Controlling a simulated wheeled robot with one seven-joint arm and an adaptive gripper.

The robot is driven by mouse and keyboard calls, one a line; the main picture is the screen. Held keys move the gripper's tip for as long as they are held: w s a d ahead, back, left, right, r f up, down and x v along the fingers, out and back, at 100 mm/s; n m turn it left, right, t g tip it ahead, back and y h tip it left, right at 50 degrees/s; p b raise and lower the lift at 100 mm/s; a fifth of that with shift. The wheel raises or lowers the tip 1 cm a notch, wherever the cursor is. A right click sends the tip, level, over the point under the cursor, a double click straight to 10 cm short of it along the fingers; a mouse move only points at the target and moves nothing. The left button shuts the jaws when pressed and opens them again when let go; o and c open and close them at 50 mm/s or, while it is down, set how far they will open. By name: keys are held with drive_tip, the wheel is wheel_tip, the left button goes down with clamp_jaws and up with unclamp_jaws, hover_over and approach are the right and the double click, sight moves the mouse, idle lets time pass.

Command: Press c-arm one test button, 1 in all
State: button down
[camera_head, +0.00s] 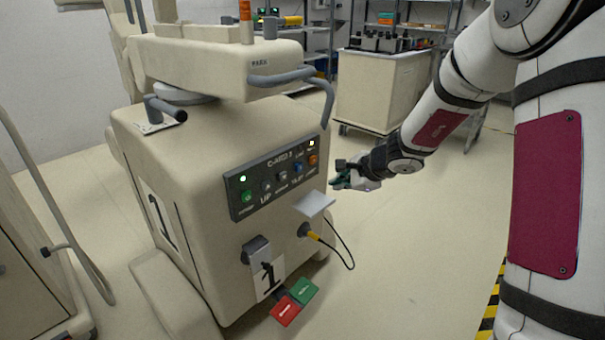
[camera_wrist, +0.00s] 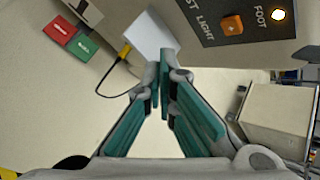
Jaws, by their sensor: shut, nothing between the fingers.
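The c-arm cart (camera_head: 200,200), beige and marked with a large 1, stands left of my arm. Its dark control panel (camera_head: 275,178) has a row of buttons. The blue button (camera_head: 298,168), second from the right, sits above a label that seems to read TEST; it is outside the wrist view. The orange button (camera_head: 313,160) is at its right; in the wrist view the orange button (camera_wrist: 232,25) is beside the word LIGHT. My gripper (camera_head: 338,182) is shut and empty, right of the panel and apart from it. Its fingertips (camera_wrist: 164,62) point toward the cart face.
A white shelf plate (camera_head: 315,204) juts out below the panel, with a yellow plug (camera_head: 313,236) and black cable under it. Red (camera_head: 286,311) and green (camera_head: 304,290) pedals are lower down. A blue-grey handle (camera_head: 325,95) curves above. Another cart (camera_head: 380,90) stands behind.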

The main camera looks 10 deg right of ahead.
sight(299, 167)
idle(0.3)
drive_tip(key=w+a+p, duration=0.3)
drive_tip(key=w+a, duration=0.2)
drive_tip(key=w, duration=0.2)
drive_tip(key=shift+a+p, duration=0.15)
drive_tip(key=shift+p, duration=0.2)
drive_tip(key=shift+w, duration=0.15)
idle(1.3)
drive_tip(key=shift+w+a, duration=0.25)
drive_tip(key=shift+w+a, duration=0.35)
drive_tip(key=shift+w, duration=0.05)
idle(0.9)
drive_tip(key=shift+s+d, duration=0.1)
drive_tip(key=shift+d, duration=0.05)
drive_tip(key=shift+s+d+b, duration=0.45)
drive_tip(key=shift+s+b, duration=0.15)
drive_tip(key=shift+s, duration=0.05)
